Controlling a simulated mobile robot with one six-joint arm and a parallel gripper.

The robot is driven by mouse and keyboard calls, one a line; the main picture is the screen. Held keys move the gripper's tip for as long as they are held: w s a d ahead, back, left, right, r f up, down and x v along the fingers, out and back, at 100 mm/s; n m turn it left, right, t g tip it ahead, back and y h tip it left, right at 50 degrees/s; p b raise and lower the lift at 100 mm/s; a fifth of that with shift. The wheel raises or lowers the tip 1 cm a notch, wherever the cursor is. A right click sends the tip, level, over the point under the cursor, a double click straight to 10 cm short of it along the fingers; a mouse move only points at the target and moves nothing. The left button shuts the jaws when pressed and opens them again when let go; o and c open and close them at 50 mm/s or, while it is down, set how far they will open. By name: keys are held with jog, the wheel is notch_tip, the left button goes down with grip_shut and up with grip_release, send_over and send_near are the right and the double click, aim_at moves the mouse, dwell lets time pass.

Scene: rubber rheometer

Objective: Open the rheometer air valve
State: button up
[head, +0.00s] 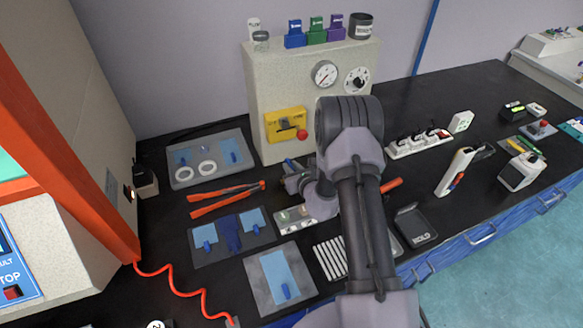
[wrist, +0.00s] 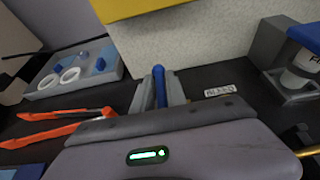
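My gripper (wrist: 160,92) points at the foot of a beige cabinet (head: 268,95). A blue round-topped handle (wrist: 159,75) stands between its two grey fingers in the wrist view. The handle seems to fill the gap, but I cannot tell whether the fingers press on it. In the head view my gripper (head: 289,172) is low in front of the cabinet, partly hidden by my arm. The cabinet front bears a yellow panel (head: 280,121) with a red knob (head: 302,134), a gauge (head: 325,73) and a dial (head: 357,80). No part is legibly marked as the air valve.
A grey tray with white rings (head: 235,174) and red-handled tongs (head: 225,196) lie left of my gripper. A small label (wrist: 219,91) and a grey holder (wrist: 275,80) are to its right. A power strip (head: 418,143) lies further right. Black bench surface shows at the back right.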

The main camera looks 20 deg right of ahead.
grip_shut()
jog(key=shift+s+r, duration=0.1)
